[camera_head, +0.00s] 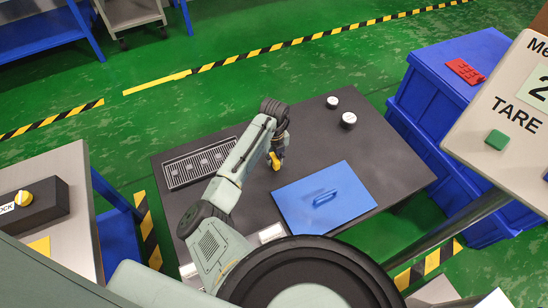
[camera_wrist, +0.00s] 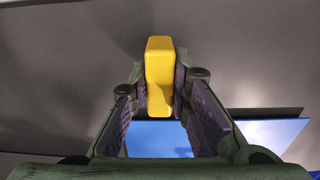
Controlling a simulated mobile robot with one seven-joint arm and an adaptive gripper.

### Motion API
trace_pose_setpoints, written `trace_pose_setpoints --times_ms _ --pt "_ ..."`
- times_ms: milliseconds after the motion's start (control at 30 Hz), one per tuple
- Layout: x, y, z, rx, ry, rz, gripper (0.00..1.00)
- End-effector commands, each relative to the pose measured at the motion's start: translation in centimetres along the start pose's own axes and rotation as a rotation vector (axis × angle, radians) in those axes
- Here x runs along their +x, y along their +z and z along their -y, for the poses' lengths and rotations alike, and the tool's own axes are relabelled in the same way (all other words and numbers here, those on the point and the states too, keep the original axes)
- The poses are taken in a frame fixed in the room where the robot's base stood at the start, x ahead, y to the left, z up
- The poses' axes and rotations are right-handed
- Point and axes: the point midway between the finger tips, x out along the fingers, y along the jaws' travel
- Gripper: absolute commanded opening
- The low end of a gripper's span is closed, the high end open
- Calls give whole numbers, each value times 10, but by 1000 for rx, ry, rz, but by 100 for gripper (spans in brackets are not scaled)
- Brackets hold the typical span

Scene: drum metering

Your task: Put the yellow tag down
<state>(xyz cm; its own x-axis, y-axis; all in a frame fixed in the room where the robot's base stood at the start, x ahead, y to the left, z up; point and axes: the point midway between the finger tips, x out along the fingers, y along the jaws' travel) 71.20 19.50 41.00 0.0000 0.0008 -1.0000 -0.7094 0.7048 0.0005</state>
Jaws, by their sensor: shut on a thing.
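The yellow tag (camera_wrist: 160,75) is a small yellow block between the fingers of my gripper (camera_wrist: 161,90) in the wrist view. The pads touch it on both sides. In the head view the tag (camera_head: 275,160) shows below my gripper (camera_head: 276,152), over the dark table top (camera_head: 235,205). I cannot tell whether its lower end touches the table. The tag is to the left of and behind the blue plate with a handle (camera_head: 330,196).
A black slotted rack (camera_head: 198,163) lies at the table's left. Two white-topped round pieces (camera_head: 348,119) (camera_head: 332,102) stand at the back right. Blue crates (camera_head: 450,80) with a red tag (camera_head: 465,71) stand beyond the right edge. A scale display with a green button (camera_head: 497,139) is at the right.

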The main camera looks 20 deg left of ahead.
Motion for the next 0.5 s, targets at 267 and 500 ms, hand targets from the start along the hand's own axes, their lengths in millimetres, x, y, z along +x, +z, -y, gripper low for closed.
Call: trace_pose_setpoints --times_ms 267,500 --pt "3 0 0 0 0 0 21" --pt "3 0 0 0 0 0 37"
